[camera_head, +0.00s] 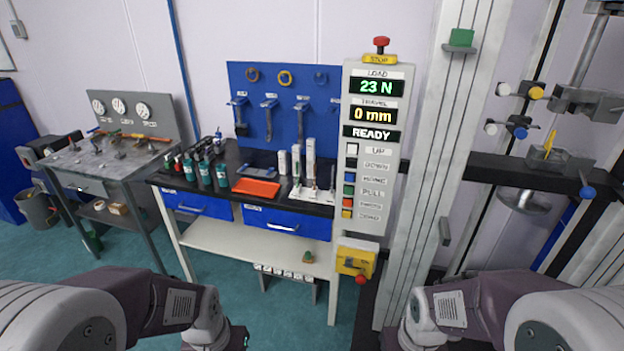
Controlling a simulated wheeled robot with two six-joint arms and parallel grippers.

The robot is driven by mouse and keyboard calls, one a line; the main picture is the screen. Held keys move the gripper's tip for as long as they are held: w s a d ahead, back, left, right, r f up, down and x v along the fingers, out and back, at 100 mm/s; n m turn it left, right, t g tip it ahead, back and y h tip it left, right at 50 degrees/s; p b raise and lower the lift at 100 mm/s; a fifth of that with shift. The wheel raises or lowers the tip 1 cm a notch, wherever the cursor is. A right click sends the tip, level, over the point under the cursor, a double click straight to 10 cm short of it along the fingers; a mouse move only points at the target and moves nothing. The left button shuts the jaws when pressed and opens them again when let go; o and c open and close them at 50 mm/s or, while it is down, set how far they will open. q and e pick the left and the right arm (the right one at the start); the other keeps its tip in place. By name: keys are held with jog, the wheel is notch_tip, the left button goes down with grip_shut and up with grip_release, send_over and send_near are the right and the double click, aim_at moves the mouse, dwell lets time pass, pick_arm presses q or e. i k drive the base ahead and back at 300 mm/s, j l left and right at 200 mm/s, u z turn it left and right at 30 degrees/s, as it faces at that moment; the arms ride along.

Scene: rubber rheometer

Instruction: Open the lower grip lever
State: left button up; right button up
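A testing machine stands at the right. A lever with a blue ball knob (587,192) hangs at its dark crossbar (490,169), near the right edge. It looks like the lower grip lever, but I cannot tell for sure. The grip body beside it is partly unclear; a clear box with a yellow piece (549,153) sits on the bar. Above are further knobs, yellow (536,93) and blue (520,133), near a grey upper fixture (590,102). Both my arms enter at the bottom, and their grippers lie below the picture edge. Nothing of mine touches the lever.
A control panel (371,222) reads 23 N, 0 mm and READY. A red stop knob (381,43) tops it. The tall white column (425,190) stands between the panel and the crossbar. A workbench (230,247) with bottles and an orange tray (256,187) is at centre left.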

aim_at(587, 192)
jog(key=z, duration=1.75)
